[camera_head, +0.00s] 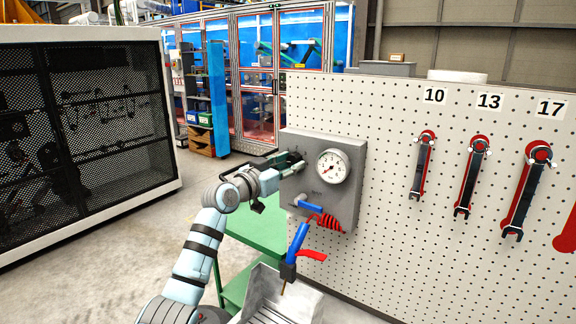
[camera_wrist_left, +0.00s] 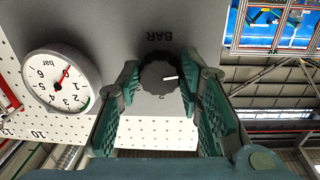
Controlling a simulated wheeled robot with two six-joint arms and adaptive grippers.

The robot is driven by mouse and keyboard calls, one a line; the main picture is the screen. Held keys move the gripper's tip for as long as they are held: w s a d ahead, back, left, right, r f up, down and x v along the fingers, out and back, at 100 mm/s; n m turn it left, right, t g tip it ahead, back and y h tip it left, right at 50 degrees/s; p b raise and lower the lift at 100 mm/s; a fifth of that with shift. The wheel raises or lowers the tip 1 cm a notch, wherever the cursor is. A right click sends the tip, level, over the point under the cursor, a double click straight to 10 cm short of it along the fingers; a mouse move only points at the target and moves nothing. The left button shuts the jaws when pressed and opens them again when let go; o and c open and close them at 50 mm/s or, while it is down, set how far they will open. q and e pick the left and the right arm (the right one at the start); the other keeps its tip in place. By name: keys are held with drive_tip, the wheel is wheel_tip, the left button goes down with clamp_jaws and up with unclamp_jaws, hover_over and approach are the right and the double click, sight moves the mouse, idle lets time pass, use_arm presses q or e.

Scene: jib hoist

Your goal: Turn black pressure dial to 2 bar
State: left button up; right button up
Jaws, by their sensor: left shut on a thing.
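The black pressure dial (camera_wrist_left: 157,77) sits on a grey panel (camera_head: 350,203), below upside-down BAR lettering in the left wrist view. Its white pointer mark faces right in that view; a partly legible mark sits under the dial. My left gripper (camera_head: 290,164) reaches the panel from the left. Its two green fingers stand on either side of the dial in the wrist view (camera_wrist_left: 160,85), shut on it. In the head view the gripper hides the dial. A round white gauge (camera_head: 333,167) is beside it; its red needle in the wrist view (camera_wrist_left: 63,80) points near the low end. My right gripper is not in view.
A blue air fitting (camera_head: 306,205) and a red coiled hose (camera_head: 327,222) are below the gauge. A blue air gun (camera_head: 298,240) hangs over a grey tray (camera_head: 262,288). A white pegboard (camera_head: 390,160) with wrenches extends right. A green bench (camera_head: 262,230) stands below the panel.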

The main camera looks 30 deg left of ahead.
use_arm(q)
drive_tip(key=m+b, duration=0.1)
drive_tip(key=m, duration=0.2)
drive_tip(key=shift+a+b, duration=0.1)
drive_tip(key=shift+b, duration=0.25)
drive_tip(key=m, duration=0.4)
drive_tip(key=shift+r+m+b, duration=0.1)
drive_tip(key=shift+m+b, duration=0.2)
drive_tip(key=shift+m, duration=0.1)
drive_tip(key=m, duration=0.5)
drive_tip(key=shift+r+y, duration=0.1)
drive_tip(key=shift+y, duration=0.2)
drive_tip(key=m, duration=0.6)
drive_tip(key=shift+g, duration=0.3)
drive_tip(key=shift+y, duration=0.4)
drive_tip(key=o, duration=1.2)
drive_tip(key=shift+r, duration=0.1)
